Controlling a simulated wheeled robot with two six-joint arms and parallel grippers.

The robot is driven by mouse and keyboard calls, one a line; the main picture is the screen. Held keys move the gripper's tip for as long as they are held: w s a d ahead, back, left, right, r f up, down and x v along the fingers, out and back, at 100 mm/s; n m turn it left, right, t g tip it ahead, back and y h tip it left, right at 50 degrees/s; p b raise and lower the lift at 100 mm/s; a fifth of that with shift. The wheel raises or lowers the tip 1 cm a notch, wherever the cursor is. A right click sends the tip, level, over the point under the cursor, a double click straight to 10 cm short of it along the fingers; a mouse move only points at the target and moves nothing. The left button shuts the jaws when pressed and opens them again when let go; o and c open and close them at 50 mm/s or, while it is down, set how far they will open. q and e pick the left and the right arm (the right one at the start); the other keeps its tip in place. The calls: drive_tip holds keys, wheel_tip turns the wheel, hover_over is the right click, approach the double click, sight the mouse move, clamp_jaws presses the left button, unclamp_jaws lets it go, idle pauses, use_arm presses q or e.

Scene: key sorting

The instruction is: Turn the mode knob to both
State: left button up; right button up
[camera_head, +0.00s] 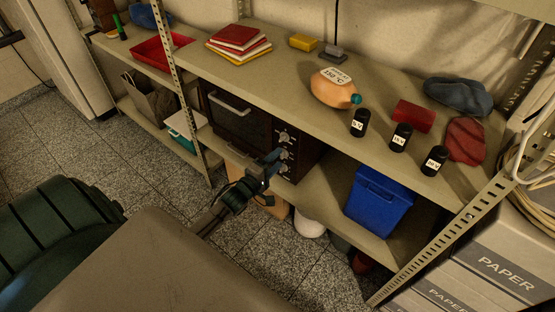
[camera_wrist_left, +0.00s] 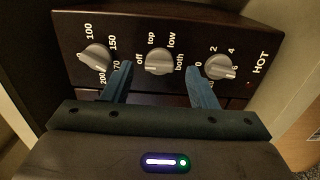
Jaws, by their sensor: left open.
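The dark toaster oven (camera_head: 232,128) stands on the shelf under the worktop, with its knob column at its right side. In the left wrist view the mode knob (camera_wrist_left: 159,61) is the grey middle one, ringed by off, top, low and both. Its ridge lies roughly across the picture, between off and both; I cannot tell which end points. My left gripper (camera_head: 274,161) is open in front of the panel. Its two blue fingers (camera_wrist_left: 159,69) show on either side of the mode knob; I cannot tell whether they touch it. My right gripper is not in view.
The temperature knob (camera_wrist_left: 96,58) and the timer knob (camera_wrist_left: 221,67) sit close outside the fingers. A blue bin (camera_head: 378,203) stands right of the oven. The worktop (camera_head: 285,70) above carries an orange flask (camera_head: 333,90) and black labelled jars (camera_head: 360,123). A shelf post (camera_head: 185,90) is at left.

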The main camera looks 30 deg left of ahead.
use_arm(q)
drive_tip(key=shift+w, duration=0.65)
